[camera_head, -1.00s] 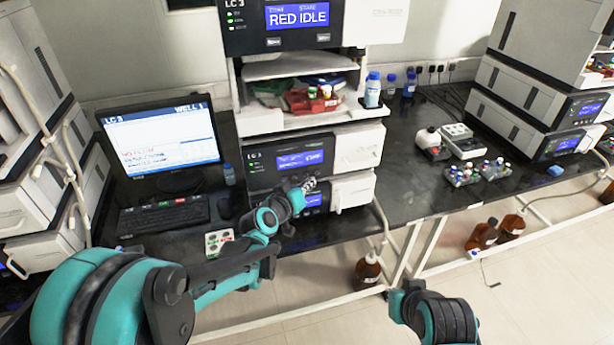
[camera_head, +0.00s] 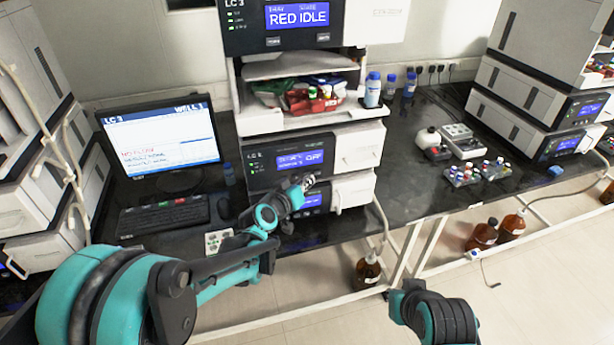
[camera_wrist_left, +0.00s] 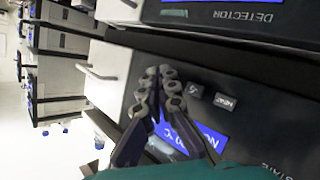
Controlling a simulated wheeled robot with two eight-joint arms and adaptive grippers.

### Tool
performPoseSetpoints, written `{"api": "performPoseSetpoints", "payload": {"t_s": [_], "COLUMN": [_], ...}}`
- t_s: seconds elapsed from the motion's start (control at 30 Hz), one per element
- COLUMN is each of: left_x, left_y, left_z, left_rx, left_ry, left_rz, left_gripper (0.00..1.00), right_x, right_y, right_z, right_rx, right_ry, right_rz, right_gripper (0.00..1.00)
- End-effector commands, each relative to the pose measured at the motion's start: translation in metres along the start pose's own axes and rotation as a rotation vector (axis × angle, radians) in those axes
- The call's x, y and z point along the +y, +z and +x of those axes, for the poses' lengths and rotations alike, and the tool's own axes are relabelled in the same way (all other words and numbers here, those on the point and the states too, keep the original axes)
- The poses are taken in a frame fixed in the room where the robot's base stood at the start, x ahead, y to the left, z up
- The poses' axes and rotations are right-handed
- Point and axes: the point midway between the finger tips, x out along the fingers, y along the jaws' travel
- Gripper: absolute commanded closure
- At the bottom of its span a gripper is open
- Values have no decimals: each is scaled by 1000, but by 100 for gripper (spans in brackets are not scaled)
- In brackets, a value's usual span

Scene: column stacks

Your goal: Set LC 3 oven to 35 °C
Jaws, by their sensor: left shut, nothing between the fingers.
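The LC 3 oven appears to be the unit with the lit blue display (camera_head: 300,160), which seems to read a state of OFF. In the upside-down left wrist view its display (camera_wrist_left: 190,140) shows a °C reading, partly covered by my fingers. Two small dark buttons, one with an arrow sign (camera_wrist_left: 195,90) and one with a text label (camera_wrist_left: 224,101), sit beside the fingertips. My left gripper (camera_head: 309,182) is shut and empty at the lower edge of the oven front; it also shows in the wrist view (camera_wrist_left: 168,82). Whether it touches the panel is unclear. My right gripper is out of view.
The detector (camera_wrist_left: 258,18) lies directly below the oven, its display (camera_head: 312,200) partly behind my gripper. White doors with handles (camera_head: 358,148) are to the right. A monitor (camera_head: 160,140) and keyboard (camera_head: 163,215) are at left. A brown bottle (camera_head: 367,270) stands on the floor.

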Motion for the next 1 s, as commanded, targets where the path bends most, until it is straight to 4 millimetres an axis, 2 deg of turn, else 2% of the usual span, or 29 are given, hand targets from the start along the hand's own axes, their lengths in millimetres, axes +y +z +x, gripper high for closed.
{"api": "performPoseSetpoints", "payload": {"t_s": [0.53,1.0], "left_x": [-1,7], "left_y": [-1,7], "left_z": [1,-10], "left_rx": [1,1], "left_ry": [0,-1], "left_rz": [0,0], "left_gripper": [100,100], "right_x": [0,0], "right_y": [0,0], "right_z": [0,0], "right_rx": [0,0], "right_ry": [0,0], "right_rz": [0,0], "right_gripper": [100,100]}}
